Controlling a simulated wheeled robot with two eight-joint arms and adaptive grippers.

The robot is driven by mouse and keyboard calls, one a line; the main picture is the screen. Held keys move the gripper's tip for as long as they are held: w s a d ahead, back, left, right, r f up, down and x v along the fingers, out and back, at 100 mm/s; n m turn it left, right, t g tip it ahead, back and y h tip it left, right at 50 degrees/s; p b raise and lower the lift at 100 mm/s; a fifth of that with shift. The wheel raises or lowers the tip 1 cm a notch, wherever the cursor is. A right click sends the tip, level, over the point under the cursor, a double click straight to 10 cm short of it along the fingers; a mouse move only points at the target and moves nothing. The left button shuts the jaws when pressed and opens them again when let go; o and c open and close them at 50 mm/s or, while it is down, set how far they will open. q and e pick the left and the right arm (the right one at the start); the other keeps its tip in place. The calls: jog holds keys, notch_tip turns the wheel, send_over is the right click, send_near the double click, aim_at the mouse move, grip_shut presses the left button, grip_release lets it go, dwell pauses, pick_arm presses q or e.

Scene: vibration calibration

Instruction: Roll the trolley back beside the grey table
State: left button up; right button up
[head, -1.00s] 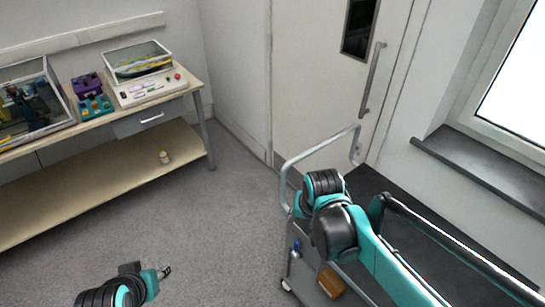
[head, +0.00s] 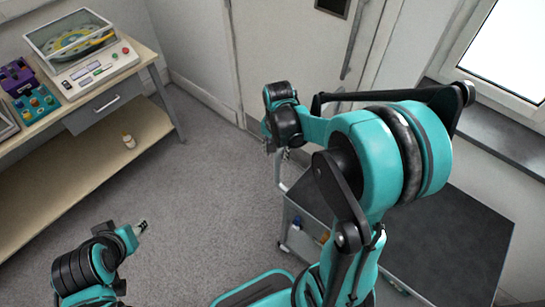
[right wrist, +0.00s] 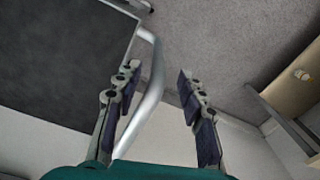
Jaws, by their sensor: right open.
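The trolley (head: 455,235) has a dark top and a light metal handle; it stands by the door and window wall, partly hidden behind my right arm. Its top (right wrist: 60,60) fills the upper left of the right wrist view. My right gripper (head: 276,143) is at the trolley's handle end. In the right wrist view the open right gripper (right wrist: 158,76) has the handle bar (right wrist: 153,85) between its fingers, nearer the left finger, not clamped. My left gripper (head: 142,227) is low over bare floor; its jaw state is unclear. I cannot identify a grey table.
A wooden-topped bench with grey legs (head: 166,98) stands left, with a clear-lidded device (head: 85,50), and a small bottle (head: 128,141) on its lower shelf. The door (head: 285,50) is behind. Carpet (head: 190,200) between bench and trolley is clear.

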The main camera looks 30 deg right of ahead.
aim_at(277, 163)
jog(key=shift+d+r, duration=0.1)
jog(key=shift+d, duration=0.2)
jog(key=shift+w+d+f+m+p, duration=0.1)
jog(key=shift+w+f+m+p, duration=0.15)
jog(key=shift+w+m+p, duration=0.15)
jog(key=shift+f, duration=0.25)
notch_tip(277, 163, down, 7)
jog(key=b, duration=0.2)
jog(key=shift+f+b, duration=0.2)
jog(key=shift+b, duration=0.2)
grip_shut()
